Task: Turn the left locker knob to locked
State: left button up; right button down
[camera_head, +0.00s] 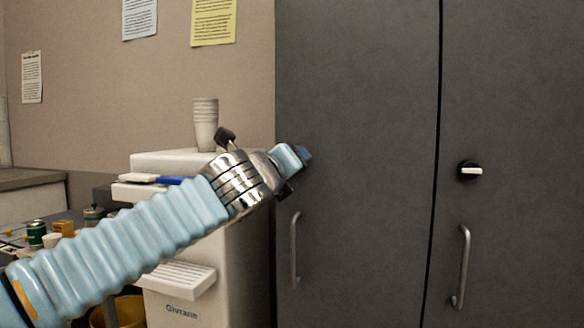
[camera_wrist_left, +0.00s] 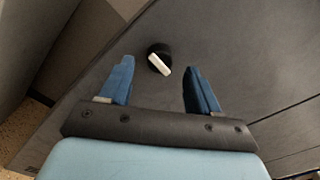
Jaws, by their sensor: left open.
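The grey locker has a left door (camera_head: 360,120) and a right door (camera_head: 520,90). My left gripper (camera_head: 298,156) is at the left door, its blue fingers pointing toward it. In the left wrist view the open blue fingers (camera_wrist_left: 159,70) stand on either side of a round black knob with a white bar (camera_wrist_left: 159,64). The bar slants from upper left to lower right in that view. The knob appears just ahead of the fingertips, with no contact visible. In the head view this knob is hidden behind my gripper. My right gripper is not in view.
The right door has a black knob with a level white bar (camera_head: 470,171). Vertical handles sit low on the left door (camera_head: 295,250) and right door (camera_head: 462,267). A white dispenser (camera_head: 240,260) with stacked cups (camera_head: 205,125) stands left of the locker, behind my left arm.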

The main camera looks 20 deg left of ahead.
pick_arm(q)
jog(key=s, duration=1.1)
jog(key=shift+s+a+b, duration=0.15)
jog(key=shift+a+b, duration=0.05)
jog(key=shift+b, duration=0.2)
